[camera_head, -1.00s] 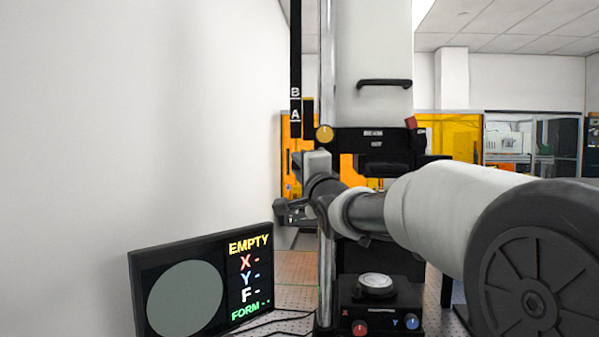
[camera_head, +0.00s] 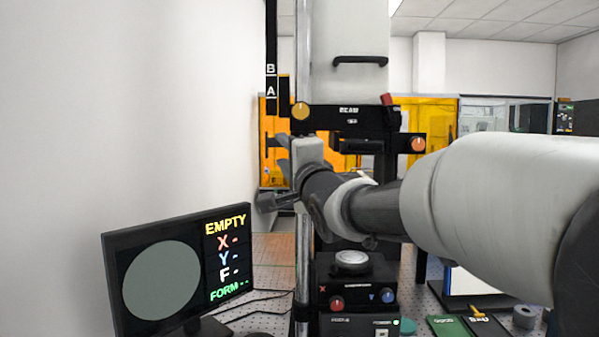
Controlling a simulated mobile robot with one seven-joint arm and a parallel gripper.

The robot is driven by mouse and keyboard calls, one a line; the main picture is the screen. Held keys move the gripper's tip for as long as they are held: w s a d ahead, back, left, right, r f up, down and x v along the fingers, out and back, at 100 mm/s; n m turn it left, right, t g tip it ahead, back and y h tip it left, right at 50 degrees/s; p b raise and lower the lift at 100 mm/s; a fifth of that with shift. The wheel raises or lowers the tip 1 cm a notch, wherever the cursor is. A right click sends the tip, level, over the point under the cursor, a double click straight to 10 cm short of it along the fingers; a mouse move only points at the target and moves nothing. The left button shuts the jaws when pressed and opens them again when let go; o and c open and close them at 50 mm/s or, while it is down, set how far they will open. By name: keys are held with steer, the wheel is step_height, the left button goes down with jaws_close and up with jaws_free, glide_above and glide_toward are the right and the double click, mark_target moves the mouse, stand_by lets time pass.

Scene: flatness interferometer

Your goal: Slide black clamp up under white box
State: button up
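The white box (camera_head: 348,40), with a black handle on its front, is on the tall column. A black labelled band (camera_head: 350,117) with a gold knob at its left and a red piece at its right is directly below it. A lower black part (camera_head: 400,146) with an orange knob at its right looks like the black clamp; much of it is hidden behind the band and my arm. I cannot tell whether it touches the band. My gripper (camera_head: 290,162) is in front of the bright vertical rod, left of and below the band. Its fingertips are not clear, nor whether it holds anything.
A monitor (camera_head: 180,275) reading EMPTY stands at the lower left. A black base unit (camera_head: 352,285) with a round stage and red and blue knobs stands below my arm. Green items (camera_head: 448,326) lie at the lower right. A white wall closes the left side.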

steer(key=v, duration=0.9)
steer(key=shift+s, duration=0.35)
steer(key=shift+d+f, duration=0.1)
steer(key=shift+d, duration=0.1)
steer(key=s+d+f+n+g+h+p, duration=0.5)
steer(key=s+d+f+g+h+p, duration=0.15)
steer(key=s+d+f, duration=0.35)
steer(key=s+d+f+n+g+p, duration=0.2)
steer(key=s+f+n+g, duration=0.1)
steer(key=s, duration=0.4)
steer(key=s+d+f+n+g+p, duration=0.2)
steer(key=s+f+n+g+p, duration=0.1)
steer(key=s, duration=0.5)
step_height(320, 180, down, 2)
steer(key=shift+s+f+n+g+h, duration=0.15)
steer(key=shift+n+g+h, duration=0.3)
steer(key=shift+n+g, duration=0.3)
